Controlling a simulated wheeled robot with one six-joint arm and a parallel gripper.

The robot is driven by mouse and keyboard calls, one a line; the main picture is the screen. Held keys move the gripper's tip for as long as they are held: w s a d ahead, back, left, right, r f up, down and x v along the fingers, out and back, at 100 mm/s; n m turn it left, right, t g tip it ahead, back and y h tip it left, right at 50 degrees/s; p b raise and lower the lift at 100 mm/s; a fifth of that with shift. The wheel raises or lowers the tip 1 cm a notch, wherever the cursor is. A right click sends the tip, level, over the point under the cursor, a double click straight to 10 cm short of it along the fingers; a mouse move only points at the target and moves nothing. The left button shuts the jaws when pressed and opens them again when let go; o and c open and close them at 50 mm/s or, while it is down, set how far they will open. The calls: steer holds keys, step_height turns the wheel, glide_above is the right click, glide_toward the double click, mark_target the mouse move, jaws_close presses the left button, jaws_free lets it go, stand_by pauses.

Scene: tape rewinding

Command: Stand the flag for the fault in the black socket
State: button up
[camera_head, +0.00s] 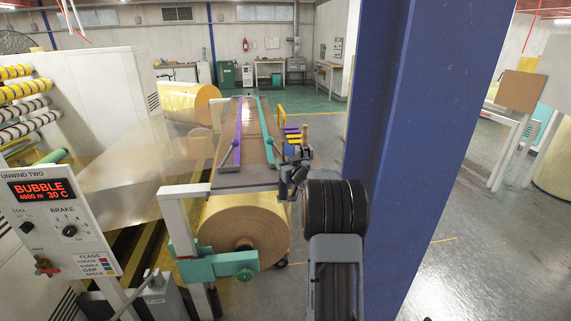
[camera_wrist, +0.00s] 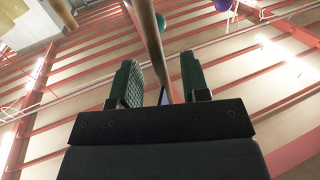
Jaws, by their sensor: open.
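Beside the table's far right side are a yellow piece (camera_head: 281,112) and a purple piece (camera_head: 291,130), perhaps flags. My gripper (camera_head: 294,168) is at the table's right edge, small and partly masked by my arm. In the wrist view my gripper (camera_wrist: 163,88) is open, its green pads apart. A brown bar (camera_wrist: 152,40) passes between or behind them, with a bluish bit near its lower end; contact is unclear. I cannot make out the black socket.
The table (camera_head: 240,178) carries a purple bar (camera_head: 237,125) and a teal bar (camera_head: 267,125), each with a knob. A big tan roll (camera_head: 235,222) hangs below. A thick blue column (camera_head: 420,130) stands close on the right of my arm. Grey floor lies beyond it.

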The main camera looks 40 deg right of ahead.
steer(key=s+a+b, duration=0.1)
steer(key=s, duration=1.2)
steer(key=shift+s+a, duration=0.35)
steer(key=shift+s, duration=0.05)
stand_by(0.4)
